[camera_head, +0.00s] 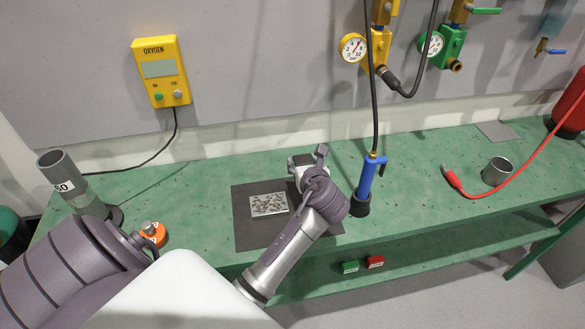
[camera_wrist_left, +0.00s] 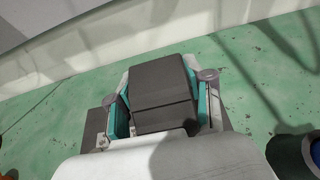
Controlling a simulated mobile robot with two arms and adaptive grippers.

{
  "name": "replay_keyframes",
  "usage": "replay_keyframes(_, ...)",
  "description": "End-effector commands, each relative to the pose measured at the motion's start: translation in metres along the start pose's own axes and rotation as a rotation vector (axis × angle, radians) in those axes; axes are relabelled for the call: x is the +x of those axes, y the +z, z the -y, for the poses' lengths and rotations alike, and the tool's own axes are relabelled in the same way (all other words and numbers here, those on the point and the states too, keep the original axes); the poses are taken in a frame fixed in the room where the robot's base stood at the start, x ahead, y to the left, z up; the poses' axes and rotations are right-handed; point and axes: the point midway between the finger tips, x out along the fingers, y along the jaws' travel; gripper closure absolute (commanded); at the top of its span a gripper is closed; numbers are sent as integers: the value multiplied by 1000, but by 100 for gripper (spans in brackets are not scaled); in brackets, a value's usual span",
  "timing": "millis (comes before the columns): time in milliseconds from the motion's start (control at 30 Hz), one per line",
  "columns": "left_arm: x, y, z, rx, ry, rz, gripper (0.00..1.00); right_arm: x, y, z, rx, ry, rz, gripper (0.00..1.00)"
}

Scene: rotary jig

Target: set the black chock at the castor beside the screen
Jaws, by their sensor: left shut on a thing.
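My left gripper (camera_head: 308,160) reaches over the green bench, above the back edge of a dark mat. In the left wrist view the same gripper (camera_wrist_left: 160,100) is shut on a dark grey-black block with a sloped top, which looks like the black chock (camera_wrist_left: 160,85). Teal finger pads press on its two sides. In the head view the chock is mostly hidden by the gripper and wrist. I cannot make out a castor or a standing screen in either view. My right gripper is not in view.
The green bench (camera_head: 440,160) carries a dark mat (camera_head: 252,235) with a speckled plate (camera_head: 268,205). A blue-handled tool (camera_head: 369,178) stands close right of my wrist, its cable rising.

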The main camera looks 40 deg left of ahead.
Motion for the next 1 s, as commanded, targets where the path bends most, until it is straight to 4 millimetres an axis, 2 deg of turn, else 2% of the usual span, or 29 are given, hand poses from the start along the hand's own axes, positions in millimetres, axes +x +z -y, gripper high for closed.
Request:
replay_keyframes(33,4,-11,0,3,1,-2,95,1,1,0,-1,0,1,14)
replay_keyframes(100,9,-21,0,2,-1,0,95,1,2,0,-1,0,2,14)
replay_keyframes(367,18,-42,0,1,-1,1,95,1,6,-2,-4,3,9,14)
replay_keyframes(533,27,-64,0,2,-2,1,95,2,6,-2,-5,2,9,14)
replay_keyframes(900,29,-69,0,0,-3,3,95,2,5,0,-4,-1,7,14)
replay_keyframes(933,29,-70,0,0,-3,1,44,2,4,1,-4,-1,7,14)
replay_keyframes(1000,29,-70,0,0,-3,1,32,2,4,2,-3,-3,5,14)
